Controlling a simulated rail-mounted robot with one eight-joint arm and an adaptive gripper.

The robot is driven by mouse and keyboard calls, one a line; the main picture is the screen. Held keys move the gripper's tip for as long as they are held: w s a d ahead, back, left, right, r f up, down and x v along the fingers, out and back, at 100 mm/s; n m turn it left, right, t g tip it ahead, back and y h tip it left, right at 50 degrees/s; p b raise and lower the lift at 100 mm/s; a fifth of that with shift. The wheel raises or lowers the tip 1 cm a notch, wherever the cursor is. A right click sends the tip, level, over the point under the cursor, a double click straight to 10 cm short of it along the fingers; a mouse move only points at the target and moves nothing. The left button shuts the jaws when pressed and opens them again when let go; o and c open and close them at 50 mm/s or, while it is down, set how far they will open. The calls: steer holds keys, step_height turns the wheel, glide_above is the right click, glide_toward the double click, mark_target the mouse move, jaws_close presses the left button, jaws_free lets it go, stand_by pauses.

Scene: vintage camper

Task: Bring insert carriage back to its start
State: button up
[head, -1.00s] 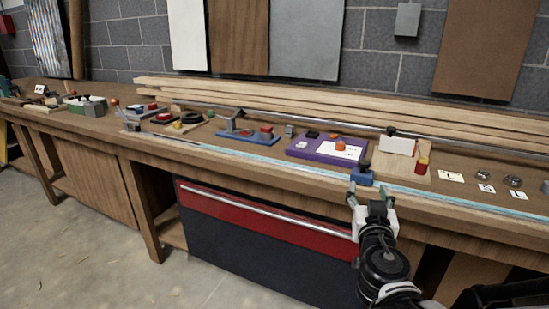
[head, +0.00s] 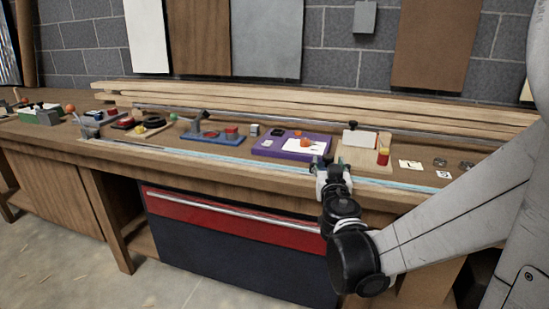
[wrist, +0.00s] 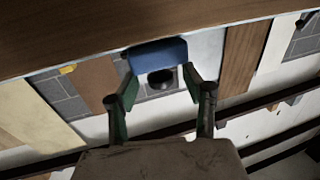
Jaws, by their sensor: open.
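The insert carriage (wrist: 157,53), a blue block with a dark round knob (wrist: 160,78), sits at the bench front in the wrist view. My gripper (wrist: 160,88) is open, with its two green-padded fingers on either side of the knob. Gaps show between the fingers and the knob. In the head view my gripper (head: 330,168) is at the pale blue strip along the bench's front edge, in front of the purple board (head: 268,148). There it hides most of the carriage.
The wooden stand with a white plate (head: 358,139) and a red-yellow cylinder (head: 383,156) stand right of the gripper. A blue base (head: 215,139) with a red block lies to the left. The strip (head: 225,160) looks clear leftward. The red drawer front (head: 230,217) is below the bench.

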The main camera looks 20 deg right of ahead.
steer(key=shift+x, duration=0.95)
jaws_close()
